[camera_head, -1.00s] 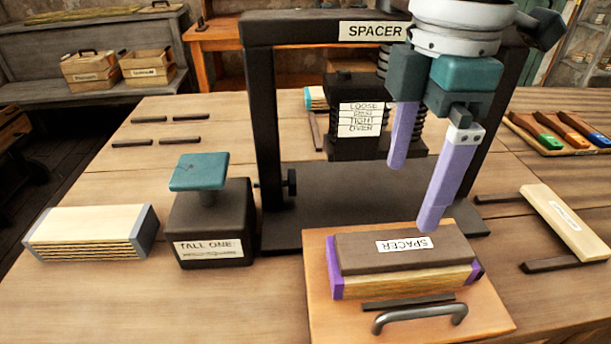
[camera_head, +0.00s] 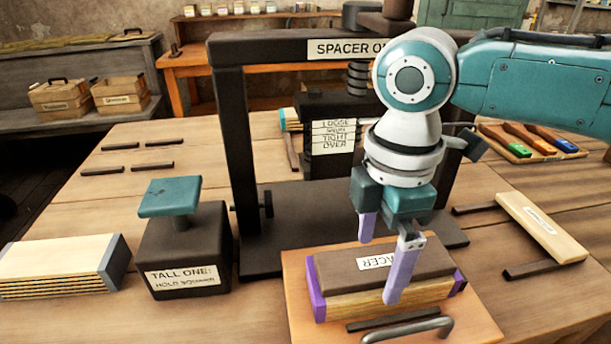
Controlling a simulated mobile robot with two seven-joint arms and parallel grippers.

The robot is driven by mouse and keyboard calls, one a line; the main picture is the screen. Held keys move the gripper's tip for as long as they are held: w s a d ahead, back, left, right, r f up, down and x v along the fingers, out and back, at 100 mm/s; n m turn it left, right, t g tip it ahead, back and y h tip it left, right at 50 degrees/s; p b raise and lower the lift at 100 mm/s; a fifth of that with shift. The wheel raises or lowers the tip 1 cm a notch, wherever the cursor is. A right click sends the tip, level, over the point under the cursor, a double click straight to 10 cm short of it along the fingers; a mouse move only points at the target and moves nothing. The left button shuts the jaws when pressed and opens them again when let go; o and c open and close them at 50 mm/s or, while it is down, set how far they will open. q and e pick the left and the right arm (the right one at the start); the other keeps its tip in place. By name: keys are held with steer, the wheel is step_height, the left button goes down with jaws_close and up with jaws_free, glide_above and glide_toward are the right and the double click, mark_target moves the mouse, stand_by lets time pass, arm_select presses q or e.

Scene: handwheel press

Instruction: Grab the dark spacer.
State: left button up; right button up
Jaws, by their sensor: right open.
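The dark spacer (camera_head: 340,271) is a dark brown block with a white label that reads as SPACER, partly covered by a finger. It lies on top of a stack of pages with purple end boards (camera_head: 316,303), on a light wooden board with a metal handle (camera_head: 424,328). My right gripper (camera_head: 379,268) is open, its two purple fingers pointing down. One finger is in front of the spacer's near side, the other reaches down toward its far side. I cannot tell whether either touches it. My left gripper is not in view.
The black press frame (camera_head: 243,150) stands right behind the board. A black block with a teal top (camera_head: 170,197) and another page stack (camera_head: 55,265) stand at left. A pale labelled board (camera_head: 541,227) lies on dark strips at right.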

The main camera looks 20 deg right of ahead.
steer(key=shift+c, duration=0.2)
steer(key=c, duration=1.4)
steer(key=shift+r, duration=0.2)
